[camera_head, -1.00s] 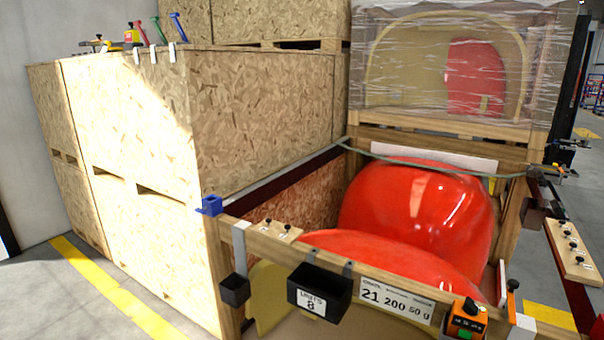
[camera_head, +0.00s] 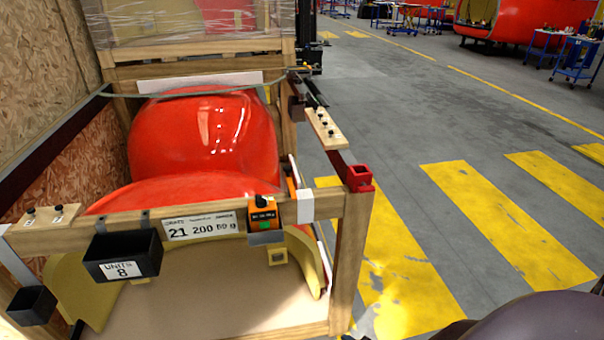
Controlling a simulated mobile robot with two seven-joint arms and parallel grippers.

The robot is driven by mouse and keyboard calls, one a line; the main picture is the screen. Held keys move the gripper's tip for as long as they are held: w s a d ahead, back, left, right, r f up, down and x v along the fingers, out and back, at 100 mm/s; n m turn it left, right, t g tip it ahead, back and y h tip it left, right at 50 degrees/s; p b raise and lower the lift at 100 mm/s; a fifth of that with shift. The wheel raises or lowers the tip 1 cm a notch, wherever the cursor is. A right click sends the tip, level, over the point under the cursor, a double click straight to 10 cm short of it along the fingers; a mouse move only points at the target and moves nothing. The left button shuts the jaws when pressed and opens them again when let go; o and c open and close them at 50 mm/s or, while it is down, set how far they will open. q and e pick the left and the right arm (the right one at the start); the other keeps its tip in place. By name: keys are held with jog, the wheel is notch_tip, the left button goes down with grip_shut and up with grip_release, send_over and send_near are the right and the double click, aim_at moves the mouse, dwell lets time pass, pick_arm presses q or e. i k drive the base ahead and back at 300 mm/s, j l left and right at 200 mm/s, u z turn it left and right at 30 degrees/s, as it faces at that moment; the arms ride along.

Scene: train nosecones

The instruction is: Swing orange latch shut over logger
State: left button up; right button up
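The logger (camera_head: 264,216) is a small orange box with a dark top knob and a green patch. It sits on the front wooden rail of the crate, right of the "21 200 60 g" label. A thin upright orange piece (camera_head: 291,187) stands just right of and behind it, beside a white block (camera_head: 305,206) on the rail. It may be the orange latch, and it does not appear to cross the logger's front. Neither gripper shows. A dark rounded part at the bottom right looks like my own arm, with no fingers visible.
Red nosecones (camera_head: 205,135) fill the wooden crate. A black "UNITS 8" bin (camera_head: 123,256) and a smaller dark bin (camera_head: 32,305) hang at the front left. A red corner bracket (camera_head: 359,178) caps the right post. Open floor with yellow stripes (camera_head: 505,225) lies to the right.

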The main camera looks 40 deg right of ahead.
aim_at(292, 194)
jog(key=z, duration=1)
jog(key=j+z, duration=0.2)
jog(key=j, duration=0.25)
